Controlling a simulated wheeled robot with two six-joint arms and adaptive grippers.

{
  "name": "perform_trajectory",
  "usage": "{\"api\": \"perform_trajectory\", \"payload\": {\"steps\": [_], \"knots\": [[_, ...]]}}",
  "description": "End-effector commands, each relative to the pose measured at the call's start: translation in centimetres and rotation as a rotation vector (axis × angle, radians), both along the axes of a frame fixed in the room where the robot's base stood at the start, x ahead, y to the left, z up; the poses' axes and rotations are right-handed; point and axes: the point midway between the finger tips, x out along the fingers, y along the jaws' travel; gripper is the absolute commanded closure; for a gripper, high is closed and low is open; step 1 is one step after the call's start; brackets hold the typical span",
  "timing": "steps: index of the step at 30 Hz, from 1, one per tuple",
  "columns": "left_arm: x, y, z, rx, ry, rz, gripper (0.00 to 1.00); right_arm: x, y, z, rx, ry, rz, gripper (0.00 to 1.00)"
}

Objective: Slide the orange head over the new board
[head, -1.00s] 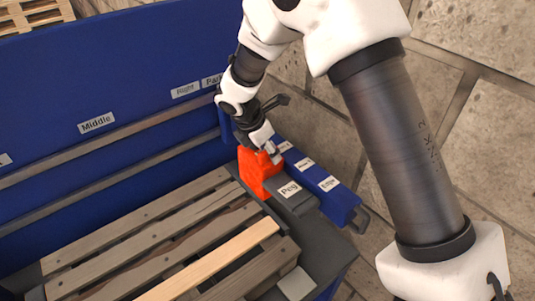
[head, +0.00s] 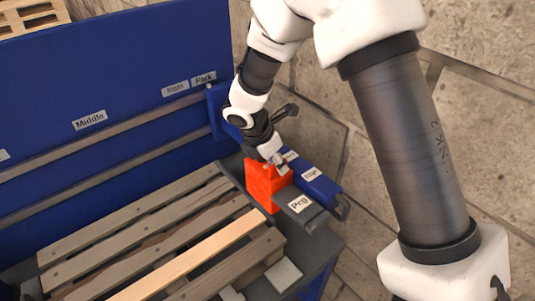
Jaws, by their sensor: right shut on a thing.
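The orange head (head: 261,187) stands at the right end of the slatted pallet, beside the blue rail (head: 327,187). My right gripper (head: 273,160) is shut on the top of the orange head. A grey block with a "Peg" label (head: 299,204) sits against the head's near right side. The new board (head: 190,263) is the paler slat, lying among grey weathered slats. The head is at the far right of the board's end, apart from it in the picture. My left gripper is out of view.
A blue back panel (head: 130,60) carries "Middle", "Right" and "Park" labels. The blue rail has an "Edge" label (head: 311,173) near its handle end (head: 342,208). A pale square plate (head: 283,274) lies near the pallet's right corner. Stone floor is clear at right.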

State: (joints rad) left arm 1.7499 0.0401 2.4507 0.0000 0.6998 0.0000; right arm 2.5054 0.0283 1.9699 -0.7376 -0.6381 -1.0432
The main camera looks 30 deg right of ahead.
Motion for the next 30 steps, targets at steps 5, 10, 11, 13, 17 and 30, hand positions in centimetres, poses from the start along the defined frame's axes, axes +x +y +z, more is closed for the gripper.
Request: {"api": "perform_trajectory", "payload": {"steps": [5, 10, 11, 13, 17, 30], "knots": [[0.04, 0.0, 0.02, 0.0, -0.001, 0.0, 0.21, -0.06, -0.02, 0.22, -0.001, -0.006, 0.001, 1.0], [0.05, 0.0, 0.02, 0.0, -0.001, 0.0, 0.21, -0.05, -0.02, 0.22, -0.002, -0.006, 0.002, 0.58], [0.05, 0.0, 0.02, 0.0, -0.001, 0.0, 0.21, -0.06, -0.02, 0.21, -0.002, -0.006, 0.002, 0.56], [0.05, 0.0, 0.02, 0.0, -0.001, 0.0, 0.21, -0.07, -0.02, 0.19, -0.002, -0.005, 0.002, 0.56], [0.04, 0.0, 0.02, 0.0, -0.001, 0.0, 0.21, -0.09, -0.03, 0.19, -0.002, -0.004, 0.002, 0.56], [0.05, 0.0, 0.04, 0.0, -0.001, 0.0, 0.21, -0.08, 0.12, 0.59, -0.003, -0.005, 0.001, 0.56]]}}
